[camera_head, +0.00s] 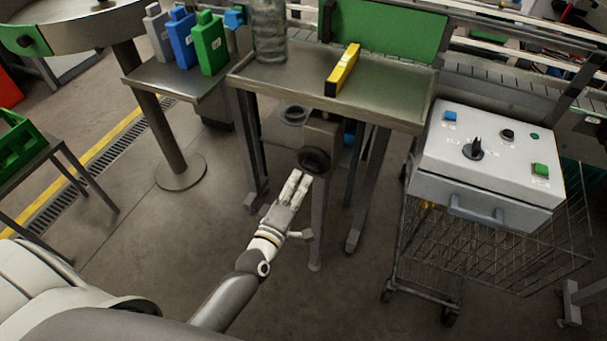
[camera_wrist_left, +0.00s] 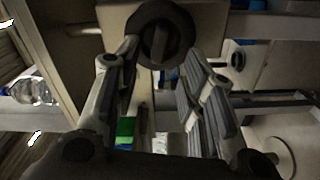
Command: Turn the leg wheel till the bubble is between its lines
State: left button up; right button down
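The leg wheel (camera_head: 314,158) is a dark round knob on the front of a grey-brown housing under the steel table. In the left wrist view the wheel (camera_wrist_left: 165,34) is straight ahead, just beyond the fingertips. My left gripper (camera_head: 298,177) is just below and left of the wheel in the head view. Its fingers (camera_wrist_left: 161,52) are spread apart with nothing held between them. I cannot tell whether a fingertip touches the wheel. A yellow spirit level (camera_head: 343,70) lies on the tabletop; its bubble and lines are too small to make out. My right gripper is out of view.
The steel table (camera_head: 285,84) stands over the wheel, its legs close by. A clear jar (camera_head: 269,32) is on it. Coloured bottles (camera_head: 211,45) stand on a side table at left. A white control box (camera_head: 487,160) sits on a wire cart at right. Floor below is clear.

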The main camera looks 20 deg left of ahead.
pick_arm(q)
jog(key=s, duration=0.6)
jog(key=shift+s, duration=0.3)
jog(key=shift+a, duration=0.1)
jog(key=s+f+m+g, duration=0.3)
jog(key=s+f, duration=0.1)
jog(key=f, duration=0.7)
jog(key=s+f+m+g+h, duration=0.1)
jog(key=s+f+m+g, duration=0.3)
jog(key=f, duration=0.6)
jog(key=s+f+m+g, duration=0.25)
jog(key=s+f, duration=0.25)
jog(key=f, duration=0.6)
jog(key=s+a+f+m+g, duration=0.1)
jog(key=s+f+m+g, duration=0.2)
jog(key=s, duration=0.9)
jog(key=s+a+f+m+g+y, duration=0.1)
jog(key=s+f+m+g, duration=0.3)
jog(key=s+f, duration=0.6)
jog(key=shift+s+a+f+m+y, duration=0.15)
jog(key=shift+s+a+m+y, duration=0.25)
jog(key=shift+s+a, duration=0.45)
